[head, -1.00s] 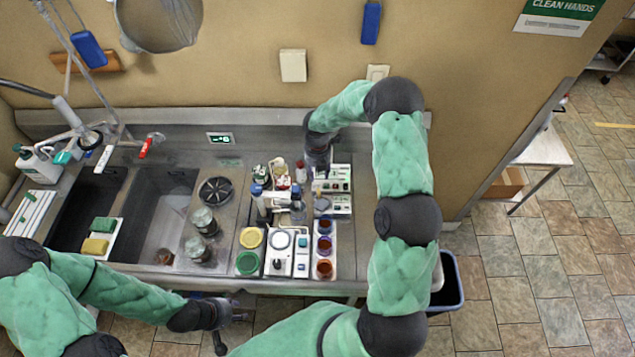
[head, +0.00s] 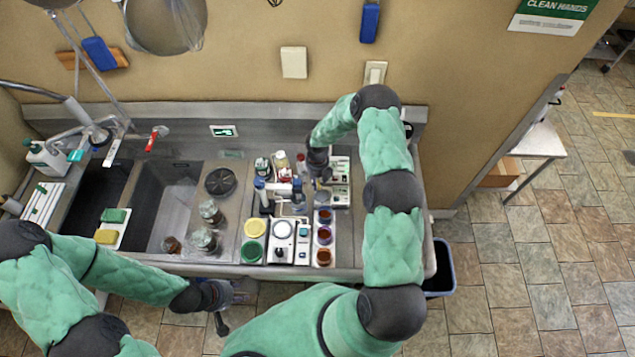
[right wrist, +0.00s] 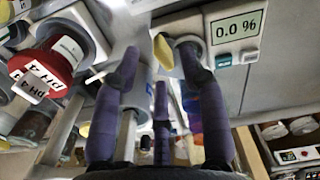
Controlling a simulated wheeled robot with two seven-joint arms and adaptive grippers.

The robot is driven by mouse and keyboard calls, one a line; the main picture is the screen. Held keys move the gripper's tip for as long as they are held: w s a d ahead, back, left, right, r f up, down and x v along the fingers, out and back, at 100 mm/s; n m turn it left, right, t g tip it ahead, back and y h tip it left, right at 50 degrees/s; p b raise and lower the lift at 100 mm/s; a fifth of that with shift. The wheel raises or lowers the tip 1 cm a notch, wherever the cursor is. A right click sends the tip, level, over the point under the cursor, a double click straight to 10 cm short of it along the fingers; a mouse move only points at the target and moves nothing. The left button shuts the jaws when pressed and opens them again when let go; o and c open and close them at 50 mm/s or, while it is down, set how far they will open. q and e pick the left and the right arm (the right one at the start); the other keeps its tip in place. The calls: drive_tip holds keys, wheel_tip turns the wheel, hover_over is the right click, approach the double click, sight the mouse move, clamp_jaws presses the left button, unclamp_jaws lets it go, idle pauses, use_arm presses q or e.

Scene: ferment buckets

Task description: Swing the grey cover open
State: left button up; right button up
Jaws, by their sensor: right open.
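A white device with a "0.0 %" display (right wrist: 235,28) fills the upper right of the right wrist view. A small grey round part (right wrist: 182,48), which looks like the grey cover, lies on it beside a yellow piece (right wrist: 162,52). My right gripper (right wrist: 160,85) is open, its purple fingers spread near that part; I cannot tell whether they touch it. In the head view my right gripper (head: 323,176) is over the white devices (head: 341,182) at the bench's right side, and the cover is not clear there. My left gripper (head: 230,303) is open and empty before the bench's front edge.
A red-capped "pH 4" bottle (right wrist: 50,65) stands left of the right fingers. Several bottles (head: 280,170) crowd the bench left of my right gripper. A white scale (head: 282,230), yellow lid (head: 255,228), green lid (head: 251,251) and red-brown cups (head: 324,237) stand in front.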

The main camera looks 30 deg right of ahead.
sight(320, 191)
drive_tip(key=shift+f, duration=1.55)
drive_tip(key=shift+c, duration=0.2)
clamp_jaws()
